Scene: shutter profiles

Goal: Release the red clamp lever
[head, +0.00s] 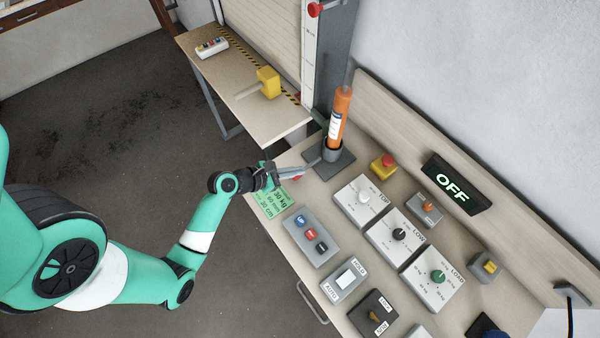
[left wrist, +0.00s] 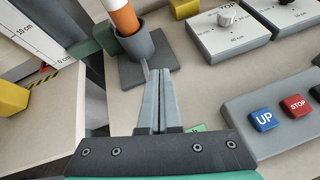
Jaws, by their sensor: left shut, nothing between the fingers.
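A small red piece (head: 297,178) shows at the tip of my left gripper (head: 290,174) in the head view, just below the grey cup (head: 331,151) that holds an orange tube. It looks like the knob of the thin lever running from this cup, partly hidden by the fingers. In the left wrist view my left gripper (left wrist: 158,100) is shut and empty, fingertips pointing at the cup (left wrist: 136,46); the red piece does not show there. Another red knob (head: 316,10) is on the grey column at the top of the head view. My right gripper is not in view.
The orange tube (head: 340,118) stands upright in the cup on a dark base plate (head: 335,166). Right of it are a yellow box with a red button (head: 383,166), knob boxes (head: 363,201) and a button panel (head: 311,237). A green label (head: 277,201) lies by the arm.

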